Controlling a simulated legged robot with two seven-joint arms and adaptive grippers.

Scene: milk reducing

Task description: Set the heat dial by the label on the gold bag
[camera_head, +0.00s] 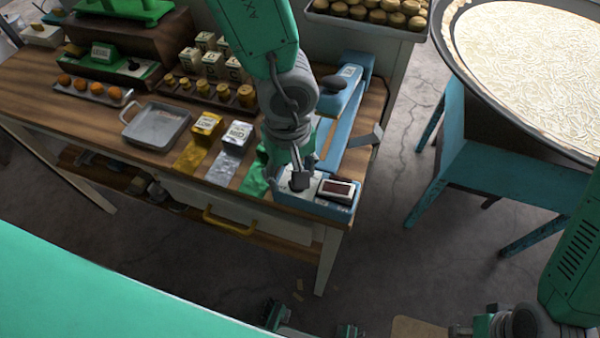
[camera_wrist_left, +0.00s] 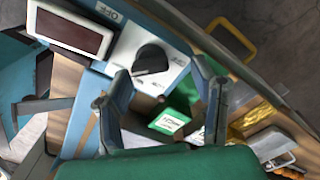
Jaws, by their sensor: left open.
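The black heat dial (camera_wrist_left: 150,60) sits on the white panel of a blue sealing machine (camera_head: 340,118), and its setting is too small to read. My left gripper (camera_head: 293,170) is open above that panel, and its fingers (camera_wrist_left: 163,78) reach down on either side of the dial, with no clear contact visible. The gold bag (camera_head: 190,159) lies flat on the bench, left of the machine in the head view. A gold-topped carton behind it has a label (camera_head: 206,128) that seems to read LOW. My right gripper (camera_head: 485,325) is partly visible at the bottom right.
A dark red display (camera_wrist_left: 72,30) is beside the dial. A silver bag (camera_head: 222,167) and green bag (camera_head: 255,178) lie between the gold bag and machine. A metal tray (camera_head: 156,127) is farther left. A blue table (camera_head: 510,150) holds a big round pan.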

